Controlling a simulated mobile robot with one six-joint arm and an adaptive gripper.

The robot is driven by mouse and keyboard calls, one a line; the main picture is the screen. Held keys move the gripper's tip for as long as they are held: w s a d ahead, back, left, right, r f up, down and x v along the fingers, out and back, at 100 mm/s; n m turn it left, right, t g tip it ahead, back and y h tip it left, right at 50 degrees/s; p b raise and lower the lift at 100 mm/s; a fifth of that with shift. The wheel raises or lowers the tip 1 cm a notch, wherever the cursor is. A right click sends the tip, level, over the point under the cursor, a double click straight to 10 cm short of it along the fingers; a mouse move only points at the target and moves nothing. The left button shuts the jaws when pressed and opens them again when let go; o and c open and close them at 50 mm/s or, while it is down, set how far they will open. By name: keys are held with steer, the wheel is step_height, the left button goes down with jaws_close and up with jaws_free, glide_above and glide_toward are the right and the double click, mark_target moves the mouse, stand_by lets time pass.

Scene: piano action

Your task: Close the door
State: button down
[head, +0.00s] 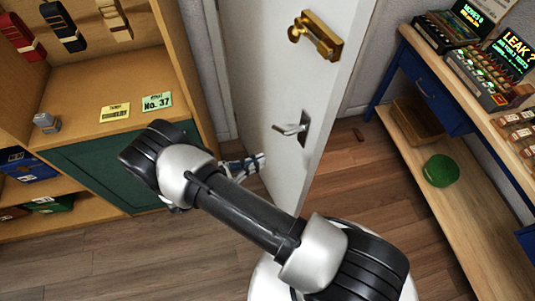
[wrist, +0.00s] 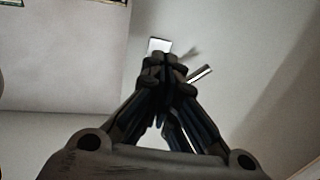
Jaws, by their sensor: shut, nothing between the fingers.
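The white door (head: 268,85) stands open in the head view, its thick free edge toward the right. A silver lever handle (head: 292,129) sits on its face, with a brass lock (head: 316,36) above it. My gripper (head: 258,162) is low beside the door's face, left of and below the handle, partly hidden behind my arm. In the wrist view my gripper (wrist: 166,68) is shut and empty, pointing toward a pale surface. Part of a metal lever (wrist: 200,74) and a light plate (wrist: 160,45) show behind the fingertips. I cannot tell whether the fingers touch the door.
A wooden shelf unit (head: 75,85) with a green panel (head: 90,170) stands at left. A workbench (head: 490,90) with devices, a lower shelf and a green bowl (head: 441,170) stands at right. Floor around the door looks mostly clear.

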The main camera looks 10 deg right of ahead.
mark_target(302, 143)
steer(key=x, duration=1.2)
steer(key=shift+w+d, duration=0.1)
steer(key=shift+d, duration=0.15)
